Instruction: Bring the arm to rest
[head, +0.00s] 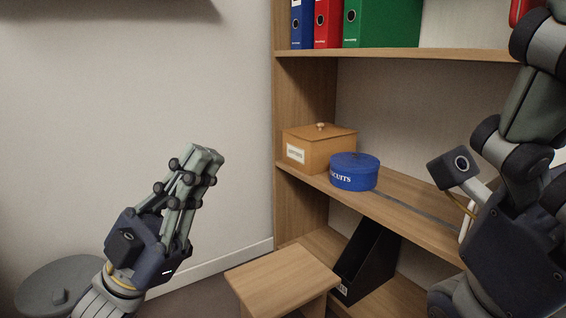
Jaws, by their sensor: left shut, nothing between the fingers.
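My left gripper (206,158) is raised in front of the bare wall at the left of the head view, its fingers together and empty, pointing up. It is clear of the shelf and touches nothing that I can see. My right arm comes in at the right edge of the head view, in front of the shelf. Its fingers are out of the picture or hidden, so its jaws cannot be judged.
A wooden shelf unit (300,228) holds a wooden box (336,140), a round blue biscuit tin (354,176) and binders (380,22). A black file holder (368,262) stands below. A wooden stool (282,278) and a grey lidded bin (45,285) stand low in front.

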